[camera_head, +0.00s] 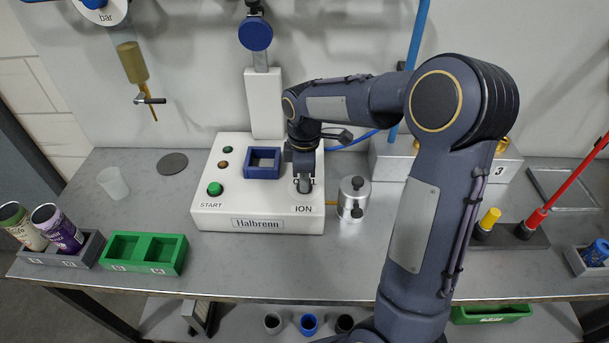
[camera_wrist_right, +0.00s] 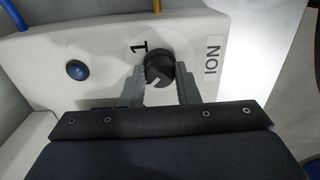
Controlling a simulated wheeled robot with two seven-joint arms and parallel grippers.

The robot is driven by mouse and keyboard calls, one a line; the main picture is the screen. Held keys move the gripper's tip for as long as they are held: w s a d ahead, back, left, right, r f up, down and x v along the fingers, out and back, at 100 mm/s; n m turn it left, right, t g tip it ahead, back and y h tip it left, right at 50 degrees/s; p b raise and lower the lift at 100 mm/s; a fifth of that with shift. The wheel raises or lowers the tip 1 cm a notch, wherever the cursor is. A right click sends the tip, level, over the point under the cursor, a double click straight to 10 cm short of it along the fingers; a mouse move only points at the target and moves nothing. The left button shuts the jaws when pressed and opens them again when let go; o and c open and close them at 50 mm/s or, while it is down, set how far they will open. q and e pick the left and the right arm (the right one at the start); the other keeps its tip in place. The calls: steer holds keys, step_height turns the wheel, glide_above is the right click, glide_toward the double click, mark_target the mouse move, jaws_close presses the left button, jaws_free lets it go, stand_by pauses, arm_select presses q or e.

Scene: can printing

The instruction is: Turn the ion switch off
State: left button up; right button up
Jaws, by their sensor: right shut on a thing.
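The ion switch is a round black knob (camera_wrist_right: 158,70) with a white pointer line, on the white Halbrenn machine (camera_head: 258,212) beside the ION label. In the right wrist view the pointer slants down and left, and a "1" is printed near the knob. My right gripper (camera_wrist_right: 162,82) has a finger on each side of the knob and is shut on it. In the head view the right gripper (camera_head: 304,184) points down at the front right of the machine and hides the knob. My left gripper is not in view.
A green START button (camera_head: 215,188) and a blue square frame (camera_head: 263,163) are on the machine. A metal canister (camera_head: 353,199) stands just right of it. A green two-slot holder (camera_head: 143,252) and a grey holder with cans (camera_head: 62,249) are at left.

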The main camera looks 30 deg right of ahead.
steer(key=shift+w, duration=0.1)
steer(key=o, duration=1)
steer(key=shift+c, duration=0.2)
steer(key=shift+r+b, duration=0.35)
steer(key=shift+r, duration=3.6)
steer(key=shift+s+r, duration=0.15)
steer(key=shift+s, duration=0.25)
steer(key=s+a+f+m+t+y, duration=0.1)
steer(key=s+a+m+t+y, duration=0.1)
steer(key=s+m, duration=0.4)
steer(key=s+a+f+m+t+y, duration=0.1)
steer(key=s+a+m+t, duration=0.2)
steer(key=s, duration=1.3)
steer(key=a+m, duration=0.2)
steer(key=m, duration=0.2)
steer(key=shift+a+f+m+t+y, duration=0.15)
steer(key=shift+a+m+t+y, duration=0.15)
steer(key=shift+y, duration=0.1)
